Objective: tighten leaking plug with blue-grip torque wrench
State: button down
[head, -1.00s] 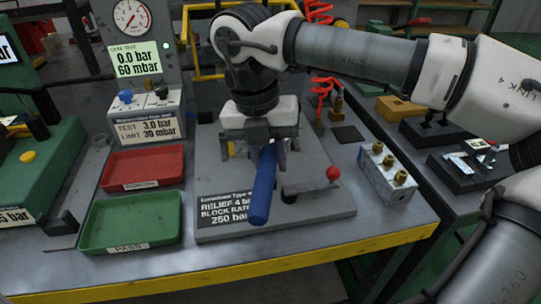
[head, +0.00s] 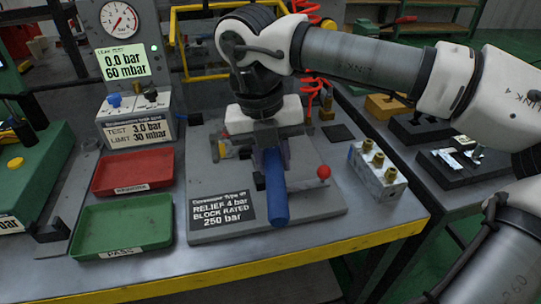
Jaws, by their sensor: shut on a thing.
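The blue-grip torque wrench (head: 275,190) is in the head view, its blue handle pointing toward the front edge of the grey fixture plate (head: 320,207). My gripper (head: 268,147) is above the plate, shut on the wrench near the handle's far end. The wrench's head and the leaking plug are hidden behind my gripper, so I cannot tell whether they meet. A valve block (head: 378,170) with several brass fittings stands to the right of the plate. No leak shows on it.
A red tray (head: 132,172) and a green tray (head: 125,225) lie left of the plate. A lever with a red ball (head: 323,172) stands right of the wrench. The gauge panel (head: 120,45) reads 0.0 bar and 60 mbar. The yellow table edge (head: 250,264) runs along the front.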

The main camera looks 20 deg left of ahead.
jog(key=shift+r, duration=0.25)
jog(key=shift+r+p, duration=2.7)
jog(key=shift+r, duration=1)
jog(key=shift+f, duration=0.2)
